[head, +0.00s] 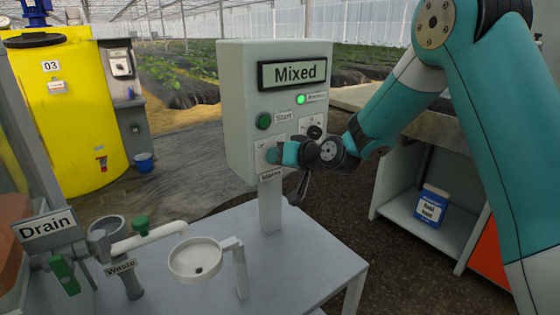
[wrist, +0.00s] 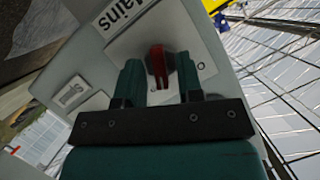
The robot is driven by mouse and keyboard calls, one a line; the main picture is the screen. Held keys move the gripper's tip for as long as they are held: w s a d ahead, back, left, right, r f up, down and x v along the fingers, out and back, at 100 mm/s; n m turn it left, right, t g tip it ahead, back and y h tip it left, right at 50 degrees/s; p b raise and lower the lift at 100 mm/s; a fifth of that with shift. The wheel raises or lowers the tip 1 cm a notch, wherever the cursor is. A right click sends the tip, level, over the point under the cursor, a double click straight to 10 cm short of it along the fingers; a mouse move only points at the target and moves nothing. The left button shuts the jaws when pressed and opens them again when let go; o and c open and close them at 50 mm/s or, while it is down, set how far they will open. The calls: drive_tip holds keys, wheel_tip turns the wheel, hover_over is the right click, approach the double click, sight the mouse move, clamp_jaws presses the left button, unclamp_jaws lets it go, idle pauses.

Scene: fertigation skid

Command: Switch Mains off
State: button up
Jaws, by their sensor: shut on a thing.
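The Mains switch has a red handle (wrist: 158,62) on a white plate in the wrist view, with the "Mains" label (wrist: 122,14) beside it. An "O" mark shows on the plate to the right of the handle. My gripper (wrist: 160,76) is shut on the red handle, one finger on each side. In the head view my gripper (head: 276,155) is at the lower front of the grey control box (head: 242,150) and hides the handle. The "Mains" label (head: 270,175) shows partly below it.
On the box are a "Mixed" display (head: 293,73), a lit green lamp (head: 300,99), a green Start button (head: 264,121) and a dark knob (head: 314,131) close to my gripper.

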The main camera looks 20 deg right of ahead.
drive_tip(key=n+h+b, duration=0.2)
drive_tip(key=n, duration=0.1)
drive_tip(key=n+t+h+b, duration=0.1)
drive_tip(key=n+h+b, duration=0.1)
drive_tip(key=n+b, duration=0.1)
drive_tip(key=n+t+h+b, duration=0.1)
drive_tip(key=n+h+b, duration=0.1)
drive_tip(key=n+b, duration=0.1)
drive_tip(key=shift+s+a, duration=0.1)
drive_tip(key=shift+a, duration=0.3)
drive_tip(key=shift+n, duration=0.3)
drive_tip(key=shift+s+t, duration=0.1)
drive_tip(key=shift+t, duration=0.2)
clamp_jaws()
drive_tip(key=o, duration=0.5)
unclamp_jaws()
drive_tip(key=shift+o, duration=0.2)
